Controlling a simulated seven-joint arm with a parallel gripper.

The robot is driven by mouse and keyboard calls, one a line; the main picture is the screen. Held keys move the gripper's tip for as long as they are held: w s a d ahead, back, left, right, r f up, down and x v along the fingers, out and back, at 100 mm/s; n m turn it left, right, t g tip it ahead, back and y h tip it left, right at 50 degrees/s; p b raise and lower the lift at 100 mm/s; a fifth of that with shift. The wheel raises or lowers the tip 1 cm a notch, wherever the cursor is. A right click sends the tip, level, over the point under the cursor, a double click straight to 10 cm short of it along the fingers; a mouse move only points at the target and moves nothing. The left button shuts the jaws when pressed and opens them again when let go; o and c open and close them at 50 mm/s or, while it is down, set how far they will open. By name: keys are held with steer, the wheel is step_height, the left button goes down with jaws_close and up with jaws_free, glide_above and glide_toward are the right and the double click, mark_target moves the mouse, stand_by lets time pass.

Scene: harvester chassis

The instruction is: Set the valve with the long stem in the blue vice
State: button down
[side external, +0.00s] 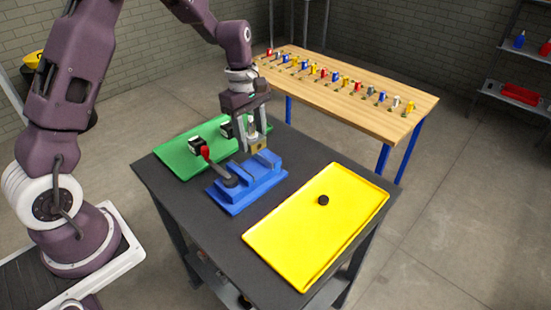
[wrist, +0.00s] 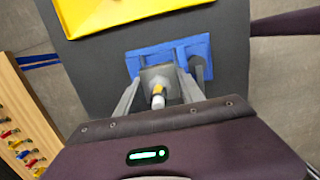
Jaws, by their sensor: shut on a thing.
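My gripper (side external: 253,144) is shut on a valve (side external: 258,147) and holds it above the blue vice (side external: 240,200). The valve has a brass-coloured block at the bottom and a pale cylinder above it, between my fingers. In the wrist view the valve (wrist: 158,75) shows as a grey square body with a yellow and white part, between the fingers of my gripper (wrist: 158,92). The blue vice (wrist: 196,45) lies behind and below it. The length of the held stem is hard to judge.
A wooden bench (side external: 400,122) at the back carries a row of several coloured parts.

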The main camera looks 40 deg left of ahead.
steer(key=shift+a, duration=0.3)
steer(key=shift+f, duration=2.2)
steer(key=shift+f, duration=0.2)
steer(key=shift+f, duration=0.5)
steer(key=c, duration=0.7)
jaws_free()
steer(key=shift+o, duration=0.2)
steer(key=r, duration=0.7)
steer(key=shift+a, duration=0.4)
